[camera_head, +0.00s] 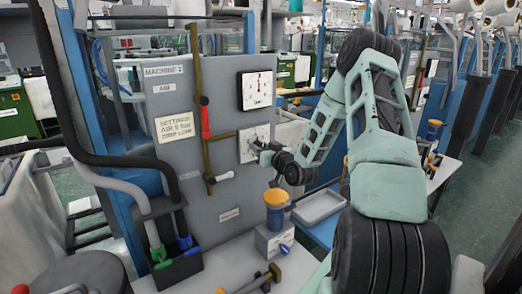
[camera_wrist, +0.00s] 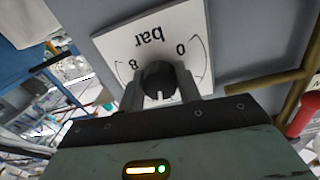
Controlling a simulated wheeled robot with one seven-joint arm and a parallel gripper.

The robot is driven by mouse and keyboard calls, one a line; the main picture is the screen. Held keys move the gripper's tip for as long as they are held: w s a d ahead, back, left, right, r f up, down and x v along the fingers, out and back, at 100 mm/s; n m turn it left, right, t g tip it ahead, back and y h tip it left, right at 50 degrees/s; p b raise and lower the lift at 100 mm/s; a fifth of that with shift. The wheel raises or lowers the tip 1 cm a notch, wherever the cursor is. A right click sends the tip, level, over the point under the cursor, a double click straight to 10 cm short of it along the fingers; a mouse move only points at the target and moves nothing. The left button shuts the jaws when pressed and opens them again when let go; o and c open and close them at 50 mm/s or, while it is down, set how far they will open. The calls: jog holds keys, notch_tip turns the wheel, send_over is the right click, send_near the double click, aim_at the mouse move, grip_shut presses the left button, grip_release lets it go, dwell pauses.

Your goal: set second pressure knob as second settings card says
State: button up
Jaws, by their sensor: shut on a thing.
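The pressure knob (camera_wrist: 158,78) is round and black on a white dial plate (camera_wrist: 112,50) marked "bar", with 0 and 8, upside down in the wrist view. A pale mark on the knob points toward the bottom of that picture. My gripper (camera_wrist: 160,90) is shut on the knob, one finger on each side. In the head view the plate (camera_head: 246,133) is on the grey panel labelled "MACHINE 2", and my gripper (camera_head: 262,150) reaches it from the right, hiding the knob. The settings card (camera_head: 175,127) is on the panel's left; its air line seems to read 5 bar, small and blurred.
Below stand an orange-topped cup (camera_head: 276,196) and a grey tray (camera_head: 318,207).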

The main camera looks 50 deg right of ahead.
jog(key=shift+m, duration=1.4)
jog(key=o, duration=1)
jog(key=shift+s, duration=0.1)
